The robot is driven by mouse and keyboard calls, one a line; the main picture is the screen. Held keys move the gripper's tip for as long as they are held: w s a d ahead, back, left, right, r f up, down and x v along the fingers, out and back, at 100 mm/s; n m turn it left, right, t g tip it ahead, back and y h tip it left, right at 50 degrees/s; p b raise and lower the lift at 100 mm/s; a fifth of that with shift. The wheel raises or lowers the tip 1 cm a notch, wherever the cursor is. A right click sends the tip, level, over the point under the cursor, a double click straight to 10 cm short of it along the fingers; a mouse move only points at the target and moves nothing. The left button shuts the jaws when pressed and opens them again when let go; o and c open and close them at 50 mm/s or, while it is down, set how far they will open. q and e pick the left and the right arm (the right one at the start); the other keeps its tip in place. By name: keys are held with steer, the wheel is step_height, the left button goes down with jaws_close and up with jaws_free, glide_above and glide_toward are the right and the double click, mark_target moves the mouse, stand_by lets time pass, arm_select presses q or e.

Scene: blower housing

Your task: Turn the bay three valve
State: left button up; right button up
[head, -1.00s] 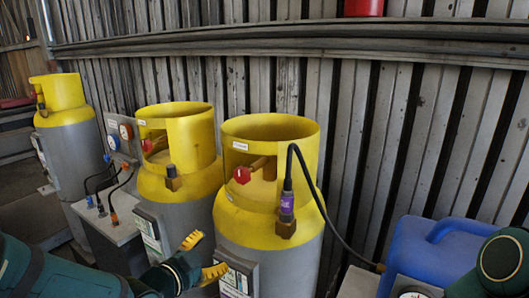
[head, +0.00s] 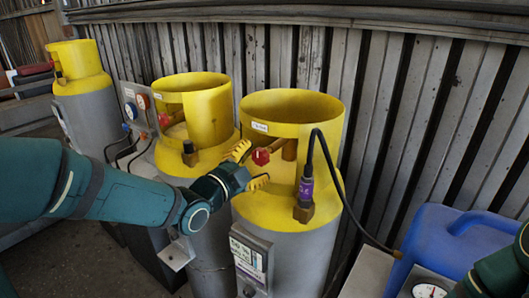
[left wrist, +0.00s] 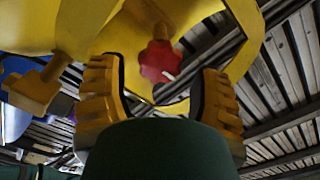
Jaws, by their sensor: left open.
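A red valve knob (head: 261,156) sits in the collar opening of the nearest grey-and-yellow cylinder (head: 262,213). Bay labels are too small to read, so I cannot tell whether this is bay three. My left gripper (head: 251,167) is open and empty, with its yellow fingers just left of the knob. In the left wrist view the red knob (left wrist: 160,62) shows between the spread fingers (left wrist: 159,78), near their tips; contact cannot be told. A purple-banded hose fitting (head: 305,190) stands on the same cylinder's shoulder. My right gripper is out of view.
The middle cylinder (head: 200,107), with its own red knob, stands partly behind my left arm. Another cylinder (head: 83,92) stands far left. A black hose (head: 350,212) curves right toward a blue container (head: 455,235). A corrugated metal wall closes the back.

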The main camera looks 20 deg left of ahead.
mark_target(258, 159)
arm_select(q)
steer(key=shift+x, duration=2.3)
steer(key=c, duration=1)
